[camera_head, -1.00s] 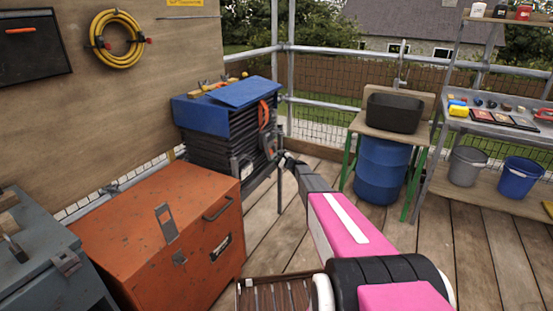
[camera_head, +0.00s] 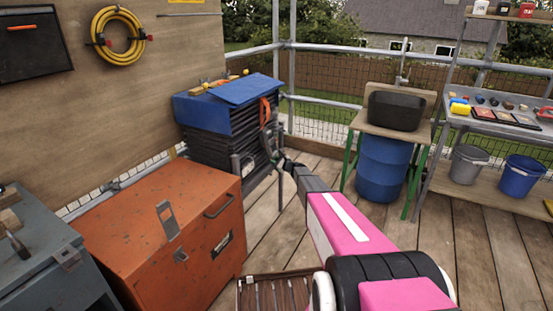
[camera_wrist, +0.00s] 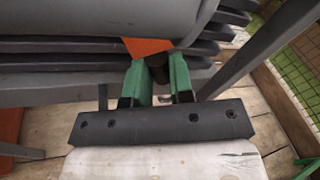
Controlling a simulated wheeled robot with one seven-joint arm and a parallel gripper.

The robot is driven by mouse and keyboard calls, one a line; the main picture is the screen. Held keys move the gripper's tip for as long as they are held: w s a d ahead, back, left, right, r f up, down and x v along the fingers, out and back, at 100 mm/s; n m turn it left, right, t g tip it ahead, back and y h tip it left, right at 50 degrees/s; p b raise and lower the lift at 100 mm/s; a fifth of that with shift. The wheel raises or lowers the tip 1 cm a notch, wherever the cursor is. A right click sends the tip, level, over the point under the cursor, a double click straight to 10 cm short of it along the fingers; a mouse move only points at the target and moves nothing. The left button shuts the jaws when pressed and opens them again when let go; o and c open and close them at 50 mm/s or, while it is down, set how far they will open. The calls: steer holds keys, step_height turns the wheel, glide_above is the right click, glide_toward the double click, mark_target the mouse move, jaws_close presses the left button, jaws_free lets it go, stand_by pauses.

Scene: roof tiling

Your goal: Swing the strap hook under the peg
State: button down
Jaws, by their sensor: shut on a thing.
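An orange strap (camera_head: 264,110) hangs over the end of a stack of dark tiles (camera_head: 215,148) under a blue cover. In the wrist view, a piece of orange strap (camera_wrist: 147,47) runs down to a dark hook-like part (camera_wrist: 158,69) between my green fingers. My gripper (camera_wrist: 160,75) is shut on this part, below a large rounded grey surface. In the head view my gripper (camera_head: 283,158) is small and dark at the right end of the stack. The hook's tip is hidden, and I cannot pick out the peg.
An orange chest (camera_head: 165,225) stands in front of the stack. A blue barrel (camera_head: 382,167) under a bench is to the right. Grey legs (camera_wrist: 262,50) of the stack's stand flank my gripper.

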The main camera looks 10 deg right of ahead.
steer(key=shift+s+a+f+m+g, duration=0.2)
steer(key=shift+s+a+m, duration=0.2)
steer(key=shift+s+m, duration=0.2)
steer(key=shift+s+a+f+m+g, duration=0.2)
steer(key=shift+s+a+m, duration=0.25)
steer(key=shift+s, duration=0.2)
steer(key=shift+s+a+f+m+g, duration=0.1)
steer(key=shift+s+a+m+g, duration=0.1)
steer(key=shift+s+a+m, duration=0.35)
steer(key=shift+s+a+f+m+g, duration=0.1)
steer(key=shift+s+a+m+g, duration=0.15)
steer(key=shift+s+m, duration=0.4)
steer(key=c, duration=1)
jaws_free()
steer(key=v, duration=1)
steer(key=shift+s+d, duration=0.3)
steer(key=shift+r, duration=0.1)
